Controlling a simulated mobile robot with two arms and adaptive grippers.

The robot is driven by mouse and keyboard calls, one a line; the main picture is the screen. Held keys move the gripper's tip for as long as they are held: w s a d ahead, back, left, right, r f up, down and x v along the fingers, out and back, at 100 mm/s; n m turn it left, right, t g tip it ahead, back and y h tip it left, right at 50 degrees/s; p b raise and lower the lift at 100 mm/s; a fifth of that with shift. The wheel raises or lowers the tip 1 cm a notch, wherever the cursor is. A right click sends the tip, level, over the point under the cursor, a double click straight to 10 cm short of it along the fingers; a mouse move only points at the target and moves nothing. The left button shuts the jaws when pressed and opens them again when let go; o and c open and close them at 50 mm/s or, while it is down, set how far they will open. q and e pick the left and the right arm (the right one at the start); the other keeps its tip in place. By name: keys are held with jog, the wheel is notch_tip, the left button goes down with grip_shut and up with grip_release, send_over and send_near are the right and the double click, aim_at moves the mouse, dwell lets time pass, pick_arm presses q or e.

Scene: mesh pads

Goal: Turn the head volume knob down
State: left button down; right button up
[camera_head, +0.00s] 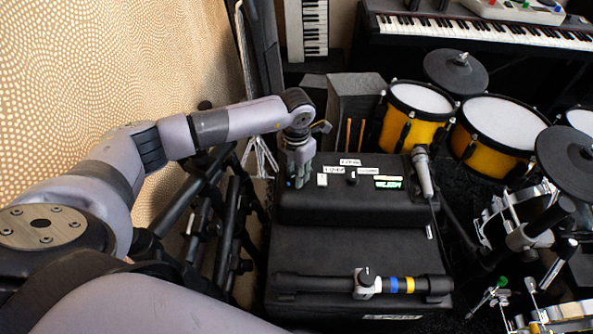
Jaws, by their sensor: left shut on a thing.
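The head is a black box (365,205) with white and green labels on its top, too small to read surely. My left gripper (298,183) points down at the left end of the head's top. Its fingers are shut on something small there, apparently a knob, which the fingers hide. A small dark knob (352,178) shows to the right of the gripper, among the labels, apart from the fingers. How far the held knob is turned cannot be seen. My right gripper is not in view.
A microphone (423,175) lies at the head's right edge. A black bar (315,284) with blue and yellow rings lies on the lower black box (340,248) in front. Black stands (205,225) stand to the left. Yellow drums (413,115) and a keyboard (480,32) are behind.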

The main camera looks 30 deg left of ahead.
aim_at(295, 175)
pick_arm(q)
jog(key=shift+a, duration=0.25)
jog(key=c, duration=1.4)
grip_release()
jog(key=shift+s, duration=0.2)
jog(key=shift+c, duration=0.2)
jog(key=shift+o, duration=0.7)
jog(key=shift+d, duration=0.1)
jog(key=shift+w, duration=0.1)
notch_tip(295, 175, up, 12)
